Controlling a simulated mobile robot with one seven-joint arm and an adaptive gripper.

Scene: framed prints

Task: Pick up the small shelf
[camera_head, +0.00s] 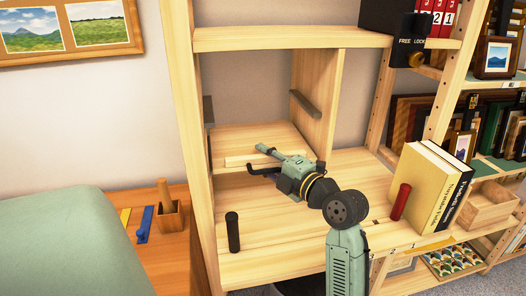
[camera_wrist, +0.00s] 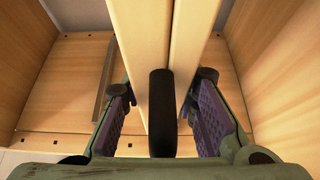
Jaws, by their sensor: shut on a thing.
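The small shelf (camera_head: 236,141) is a pale wooden board inside the open compartment of the tall wooden shelving, low at the back left. My gripper (camera_head: 256,160) reaches in from the right, with one finger above and one below the board's front edge. In the wrist view, my gripper (camera_wrist: 164,88) has its purple-padded fingers on either side of the pale board edge (camera_wrist: 188,45). A dark rounded bar (camera_wrist: 162,112) in the middle hides part of that edge. The board's far end is not clearly seen.
The shelving's left upright (camera_head: 184,120) and upper board (camera_head: 290,38) frame the compartment. A dark bracket (camera_head: 305,103) is on its right panel (camera_head: 318,85). A black cylinder (camera_head: 233,232) stands at the front left. A red cylinder (camera_head: 400,202) and books (camera_head: 428,190) stand at right.

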